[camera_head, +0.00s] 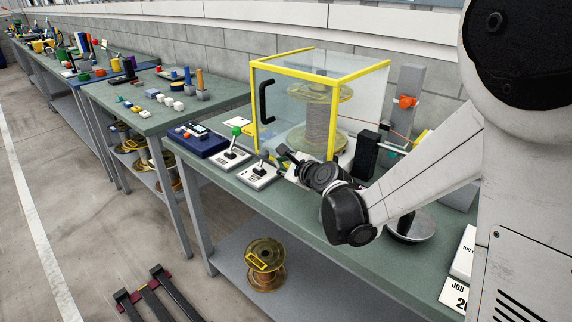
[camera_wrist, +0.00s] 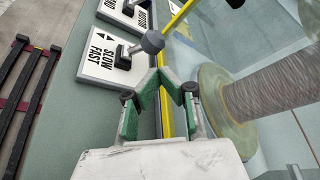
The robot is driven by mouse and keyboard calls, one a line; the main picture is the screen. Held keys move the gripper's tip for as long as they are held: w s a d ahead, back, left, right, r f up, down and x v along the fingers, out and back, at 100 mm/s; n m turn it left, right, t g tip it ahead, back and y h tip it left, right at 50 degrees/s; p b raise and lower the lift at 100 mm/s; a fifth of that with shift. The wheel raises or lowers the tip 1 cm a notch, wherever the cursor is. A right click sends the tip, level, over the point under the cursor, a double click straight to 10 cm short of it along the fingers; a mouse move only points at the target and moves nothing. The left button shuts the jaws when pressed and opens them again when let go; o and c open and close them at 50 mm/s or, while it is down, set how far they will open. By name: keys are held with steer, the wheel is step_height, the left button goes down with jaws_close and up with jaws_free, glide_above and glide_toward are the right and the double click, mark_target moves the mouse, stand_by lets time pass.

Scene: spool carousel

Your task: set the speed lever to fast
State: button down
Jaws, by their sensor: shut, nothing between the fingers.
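The speed lever has a grey ball knob (camera_wrist: 152,42) on a short stem, rising from a white plate (camera_wrist: 103,60) marked SLOW and FAST with arrows. In the wrist view the knob appears to the right of the plate's slot; I cannot tell which setting it is at. In the head view the plate (camera_head: 258,178) lies on the green bench left of my gripper. My gripper (camera_wrist: 162,72) is shut and empty, with its fingertips just below the knob in the wrist view. I cannot tell whether they touch the lever.
A clear, yellow-edged guard box (camera_head: 360,88) encloses a wire spool (camera_head: 320,122) behind the levers. A blue control box (camera_head: 198,144) is further left. A black block (camera_head: 366,155) stands right of the guard.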

mark_target(262, 160)
steer(key=shift+x, duration=2.75)
